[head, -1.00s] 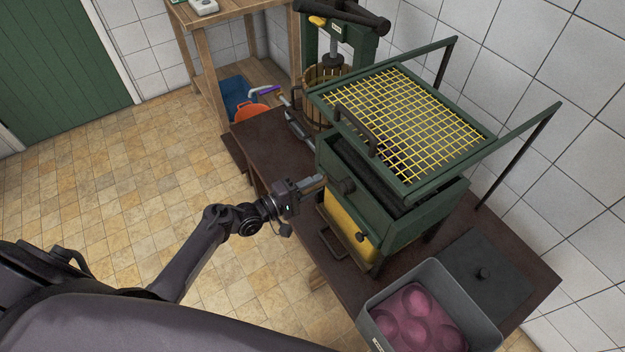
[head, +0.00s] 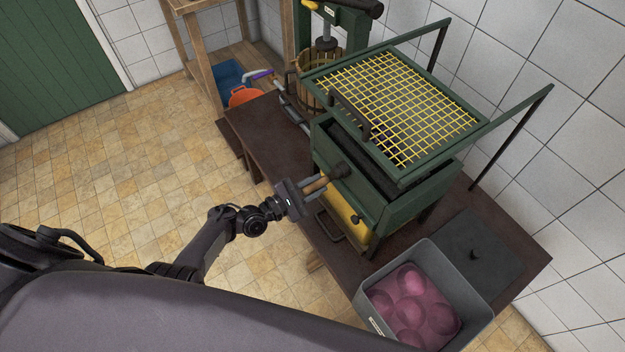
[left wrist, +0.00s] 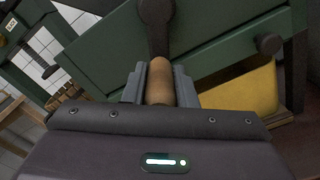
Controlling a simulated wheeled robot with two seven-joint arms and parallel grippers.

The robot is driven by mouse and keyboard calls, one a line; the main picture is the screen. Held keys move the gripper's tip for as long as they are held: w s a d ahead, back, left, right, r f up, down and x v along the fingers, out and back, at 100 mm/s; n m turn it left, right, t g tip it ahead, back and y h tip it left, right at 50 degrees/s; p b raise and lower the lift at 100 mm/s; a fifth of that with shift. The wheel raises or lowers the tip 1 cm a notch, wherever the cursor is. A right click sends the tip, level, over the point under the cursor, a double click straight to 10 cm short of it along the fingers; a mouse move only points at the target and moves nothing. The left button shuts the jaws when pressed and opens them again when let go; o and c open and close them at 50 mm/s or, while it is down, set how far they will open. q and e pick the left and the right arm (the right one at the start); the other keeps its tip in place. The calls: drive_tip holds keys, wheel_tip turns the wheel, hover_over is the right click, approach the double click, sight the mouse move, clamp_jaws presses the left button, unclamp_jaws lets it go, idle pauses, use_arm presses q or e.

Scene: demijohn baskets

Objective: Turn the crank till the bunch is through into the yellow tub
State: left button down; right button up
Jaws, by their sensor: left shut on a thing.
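The green crusher (head: 400,215) stands on a dark brown table. Its dark crank (head: 338,171) is on the side facing my left arm, with a wooden handle (head: 316,185). My left gripper (head: 312,189) is shut on this handle. In the left wrist view the handle (left wrist: 160,82) lies between the two fingers, with the crank arm (left wrist: 156,28) rising beyond it. The yellow tub (head: 345,213) sits under the crusher and is partly hidden; it also shows in the left wrist view (left wrist: 240,90). I see no bunch; the hopper's inside is dark. My right gripper is out of view.
A grey bin (head: 470,290) with purple-pink round shapes and a dark lid (head: 485,262) are at the table's near end. A press (head: 325,65) stands behind. The tiled floor at left is clear.

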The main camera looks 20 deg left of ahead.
use_arm(q)
drive_tip(key=shift+s+d+f+n, duration=0.15)
drive_tip(key=shift+s+d+n, duration=0.05)
drive_tip(key=shift+n, duration=0.4)
drive_tip(key=c, duration=1.2)
unclamp_jaws()
drive_tip(key=shift+o, duration=0.2)
drive_tip(key=v, duration=0.7)
drive_tip(key=shift+s+a+p, duration=0.25)
drive_tip(key=shift+s+p, duration=0.05)
drive_tip(key=shift+s, duration=0.05)
